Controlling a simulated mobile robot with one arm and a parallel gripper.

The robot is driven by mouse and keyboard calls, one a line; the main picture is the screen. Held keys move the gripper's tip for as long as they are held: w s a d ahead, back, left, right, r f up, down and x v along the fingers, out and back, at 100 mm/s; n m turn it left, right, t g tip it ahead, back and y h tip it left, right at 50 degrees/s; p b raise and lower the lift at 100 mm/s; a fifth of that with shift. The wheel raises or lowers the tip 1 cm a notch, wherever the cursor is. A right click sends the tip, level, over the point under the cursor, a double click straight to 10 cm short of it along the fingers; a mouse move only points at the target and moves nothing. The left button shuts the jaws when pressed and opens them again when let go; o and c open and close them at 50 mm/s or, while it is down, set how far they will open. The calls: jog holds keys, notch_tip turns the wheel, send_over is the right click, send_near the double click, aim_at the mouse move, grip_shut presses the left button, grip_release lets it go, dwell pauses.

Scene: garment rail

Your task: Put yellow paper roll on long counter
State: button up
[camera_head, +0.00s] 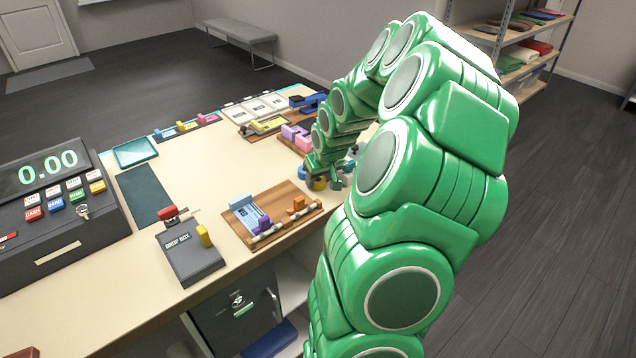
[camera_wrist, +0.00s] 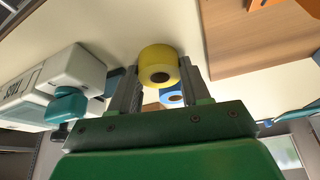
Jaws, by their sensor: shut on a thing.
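The yellow paper roll (camera_wrist: 158,64) is held between the two fingers of my gripper (camera_wrist: 160,80) in the wrist view, its dark core hole facing the camera. In the head view, my gripper (camera_head: 325,177) is at the right side of the long counter (camera_head: 205,172), and part of the yellow roll (camera_head: 318,184) shows below it. The cream counter surface (camera_wrist: 110,25) also shows behind the roll in the wrist view. I cannot tell whether the roll touches it. My arm hides part of the counter's right end.
A blue roll (camera_wrist: 173,98) is close by the yellow one. A white and teal device (camera_wrist: 75,75) stands at the left in the wrist view. A wooden board (camera_head: 285,208) with small items, a drop box (camera_head: 190,255) and a cash register (camera_head: 55,215) occupy the counter. Its middle is clear.

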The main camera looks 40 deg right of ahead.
aim_at(318, 180)
jog(key=shift+r, duration=0.55)
notch_tip(318, 180, up, 2)
jog(key=shift+r, duration=0.15)
jog(key=s+a+r, duration=0.7)
jog(key=s+r, duration=0.2)
jog(key=s, duration=0.2)
jog(key=shift+s+a+r, duration=0.25)
jog(key=shift+s+r, duration=0.05)
jog(key=shift+s, duration=0.1)
